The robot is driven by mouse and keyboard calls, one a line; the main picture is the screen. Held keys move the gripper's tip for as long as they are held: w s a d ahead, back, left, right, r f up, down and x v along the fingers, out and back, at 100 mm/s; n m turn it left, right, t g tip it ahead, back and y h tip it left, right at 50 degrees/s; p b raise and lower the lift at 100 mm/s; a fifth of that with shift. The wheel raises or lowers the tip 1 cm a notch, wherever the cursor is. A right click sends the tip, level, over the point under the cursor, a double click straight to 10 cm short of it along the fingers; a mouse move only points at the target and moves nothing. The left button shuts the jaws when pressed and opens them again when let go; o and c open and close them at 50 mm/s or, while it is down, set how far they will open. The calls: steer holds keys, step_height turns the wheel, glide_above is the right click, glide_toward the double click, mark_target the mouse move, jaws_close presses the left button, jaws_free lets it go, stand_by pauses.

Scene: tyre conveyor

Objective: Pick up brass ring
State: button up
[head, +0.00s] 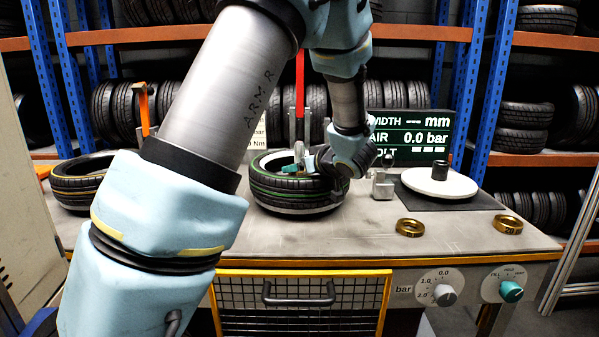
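Two brass rings lie on the workbench near its front edge, right of the middle. One brass ring (409,228) lies flat and shows its open centre. The other brass ring (508,225) sits farther right and looks a little taller. My gripper (297,163) is at the end of my arm, over the tyre with green lines (290,196), left of and behind both rings. It is apart from the rings. Its fingers are small and partly hidden by my wrist, so I cannot tell if they are open or shut.
A round white plate (438,184) with a dark cylinder (440,170) stands behind the rings. A metal fixture (382,187) is left of it. A display (415,133) stands behind. Another tyre (82,183) is at left. The bench around the rings is clear.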

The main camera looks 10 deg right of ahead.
jaws_close()
stand_by(0.3)
steer(key=shift+r, duration=0.15)
step_height(320, 180, up, 18)
steer(key=p, duration=0.2)
stand_by(0.4)
